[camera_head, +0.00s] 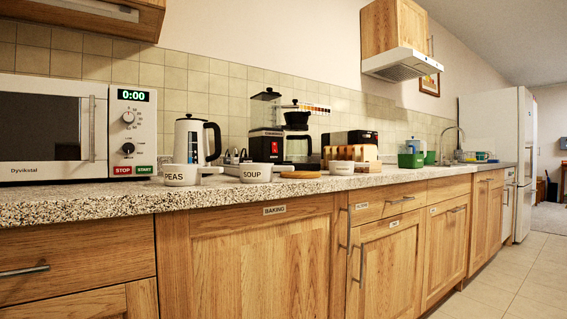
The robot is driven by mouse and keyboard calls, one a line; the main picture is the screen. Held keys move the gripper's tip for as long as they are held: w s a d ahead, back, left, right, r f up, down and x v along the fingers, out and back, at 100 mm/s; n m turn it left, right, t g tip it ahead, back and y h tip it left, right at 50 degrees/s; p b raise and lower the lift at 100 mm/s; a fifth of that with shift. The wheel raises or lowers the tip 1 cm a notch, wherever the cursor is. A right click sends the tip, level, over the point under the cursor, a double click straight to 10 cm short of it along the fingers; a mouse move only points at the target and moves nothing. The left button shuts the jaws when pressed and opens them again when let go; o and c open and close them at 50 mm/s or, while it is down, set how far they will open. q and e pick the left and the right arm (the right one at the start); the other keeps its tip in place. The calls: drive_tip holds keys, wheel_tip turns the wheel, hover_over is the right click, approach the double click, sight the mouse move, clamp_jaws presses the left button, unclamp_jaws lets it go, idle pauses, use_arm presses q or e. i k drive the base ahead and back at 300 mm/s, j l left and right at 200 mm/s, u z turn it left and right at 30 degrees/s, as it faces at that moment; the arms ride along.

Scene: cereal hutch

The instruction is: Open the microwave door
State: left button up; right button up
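The microwave (75,130) stands on the counter at the far left of the head view, partly cut off by the left edge. Its door (42,128) looks closed, with a dark window and the name Dyvikstal below. A vertical bar handle (92,128) is on the door's right side. To the right of the door is the control panel (132,132) with a green 0:00 display, two knobs and red STOP and green START buttons. Neither of my grippers is in view.
On the speckled counter (100,204) stand a PEAS bowl (180,175), a SOUP bowl (256,173), a kettle (190,142), a coffee maker (266,120) and a toaster (350,147). Wooden cabinets (250,255) line the front below. An upper cabinet (90,14) hangs above the microwave.

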sight(52, 129)
drive_tip(key=u, duration=1.35)
